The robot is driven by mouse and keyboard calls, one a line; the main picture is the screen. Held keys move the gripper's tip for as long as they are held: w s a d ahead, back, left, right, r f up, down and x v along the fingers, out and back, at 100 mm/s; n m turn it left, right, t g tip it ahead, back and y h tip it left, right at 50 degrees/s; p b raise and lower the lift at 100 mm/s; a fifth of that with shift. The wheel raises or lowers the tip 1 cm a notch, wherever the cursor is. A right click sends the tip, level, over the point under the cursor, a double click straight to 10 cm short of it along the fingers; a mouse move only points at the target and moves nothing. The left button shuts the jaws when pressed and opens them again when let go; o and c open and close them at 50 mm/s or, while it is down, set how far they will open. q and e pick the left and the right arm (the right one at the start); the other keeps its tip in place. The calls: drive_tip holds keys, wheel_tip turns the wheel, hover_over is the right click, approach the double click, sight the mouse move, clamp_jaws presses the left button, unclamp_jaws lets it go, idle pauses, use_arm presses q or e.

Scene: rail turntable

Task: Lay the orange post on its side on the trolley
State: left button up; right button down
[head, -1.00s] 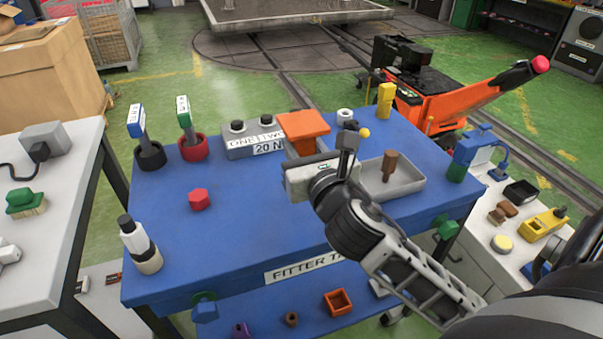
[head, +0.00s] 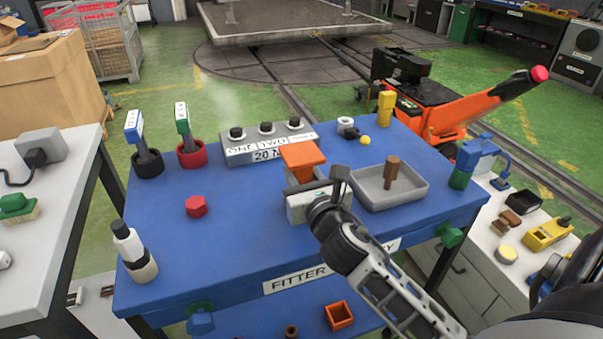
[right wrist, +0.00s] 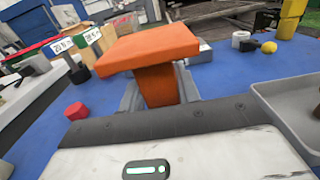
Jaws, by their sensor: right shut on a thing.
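The orange post (head: 303,157), with a wide flat cap on a narrower stem, stands upright on or just above the blue trolley (head: 250,220). My right gripper (head: 302,183) is shut on its stem, below the cap. In the right wrist view the post (right wrist: 155,55) shows close up, its stem between the grey fingers (right wrist: 160,95). The foot of the post is hidden behind the gripper, so I cannot tell whether it touches the trolley top. My left gripper is not in view.
A grey tray (head: 415,194) with a brown peg (head: 391,172) lies just right of the gripper. A grey knobbed block (head: 240,152) stands behind the post. A red hex piece (head: 196,206) sits to the left. The trolley's front left middle is clear.

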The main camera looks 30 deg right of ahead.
drive_tip(key=c, duration=1)
unclamp_jaws()
drive_tip(key=shift+f, duration=0.15)
drive_tip(key=shift+r, duration=0.2)
drive_tip(key=b+v, duration=0.1)
drive_tip(key=v, duration=1)
drive_tip(key=shift+s+a+f+b, duration=0.1)
drive_tip(key=shift+s+a+b, duration=0.05)
drive_tip(key=shift+b, duration=0.15)
drive_tip(key=shift+s+a, duration=0.1)
drive_tip(key=shift+s, duration=0.3)
